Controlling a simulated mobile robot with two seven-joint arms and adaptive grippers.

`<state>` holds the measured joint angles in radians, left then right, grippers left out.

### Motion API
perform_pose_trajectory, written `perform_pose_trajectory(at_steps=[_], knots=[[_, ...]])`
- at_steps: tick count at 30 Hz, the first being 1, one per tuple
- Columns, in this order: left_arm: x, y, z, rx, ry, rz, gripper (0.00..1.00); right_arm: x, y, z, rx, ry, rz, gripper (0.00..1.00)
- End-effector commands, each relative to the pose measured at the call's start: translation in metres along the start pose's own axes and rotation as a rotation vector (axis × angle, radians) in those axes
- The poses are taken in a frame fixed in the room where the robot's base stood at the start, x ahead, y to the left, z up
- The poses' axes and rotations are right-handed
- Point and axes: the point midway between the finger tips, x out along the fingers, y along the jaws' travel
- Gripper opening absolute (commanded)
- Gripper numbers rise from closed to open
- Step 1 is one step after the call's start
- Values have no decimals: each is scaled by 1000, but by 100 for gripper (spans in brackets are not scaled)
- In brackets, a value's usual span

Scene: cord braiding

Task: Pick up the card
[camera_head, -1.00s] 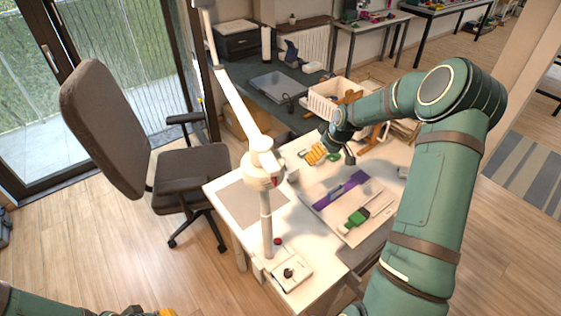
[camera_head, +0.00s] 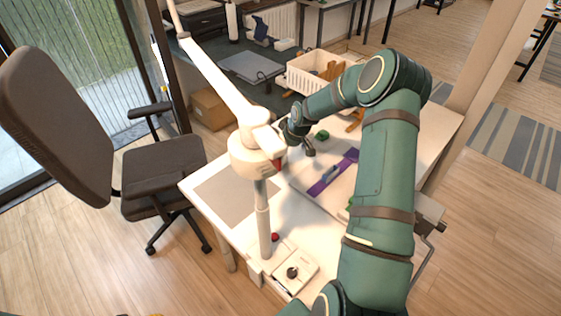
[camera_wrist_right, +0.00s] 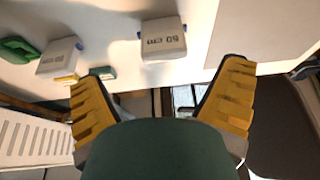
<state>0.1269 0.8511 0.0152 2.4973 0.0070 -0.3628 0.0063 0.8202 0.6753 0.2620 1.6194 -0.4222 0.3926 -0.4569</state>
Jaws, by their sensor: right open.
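I cannot tell for certain which thing is the card. A flat beige rectangle (camera_head: 226,196) lies on the left of the white table; it also shows in the right wrist view (camera_wrist_right: 245,30). A purple strip (camera_head: 332,174) lies near the table's middle. My right gripper (camera_wrist_right: 165,78) is open, its yellow fingers wide apart with nothing seen between them. In the head view it is partly hidden behind the white lamp, over the table's far side. Two white blocks with upside-down "cm" labels, a nearer one (camera_wrist_right: 163,38) and one further left (camera_wrist_right: 58,56), lie beyond its fingers. My left gripper is out of view.
The white lamp (camera_head: 252,150) stands on the table in front of my right gripper. A white basket (camera_head: 312,76) is behind the table; it also shows in the wrist view (camera_wrist_right: 30,138). A small green object (camera_head: 321,135) lies nearby. An office chair (camera_head: 160,170) stands left.

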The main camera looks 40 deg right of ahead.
Motion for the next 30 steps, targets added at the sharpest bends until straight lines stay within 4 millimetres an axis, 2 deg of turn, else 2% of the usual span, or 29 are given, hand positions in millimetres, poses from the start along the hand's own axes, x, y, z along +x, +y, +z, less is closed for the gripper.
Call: perform_pose_trajectory(at_steps=[3,11,19,29,30], knots=[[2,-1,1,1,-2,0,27,18,0,0,-2,0,-1,94],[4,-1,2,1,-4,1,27,36,-2,1,0,1,-1,94],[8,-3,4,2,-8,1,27,73,-5,5,1,0,-1,94],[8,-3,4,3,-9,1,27,79,-5,4,-1,1,1,94],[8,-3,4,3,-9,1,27,79,-5,4,-1,1,1,85]])
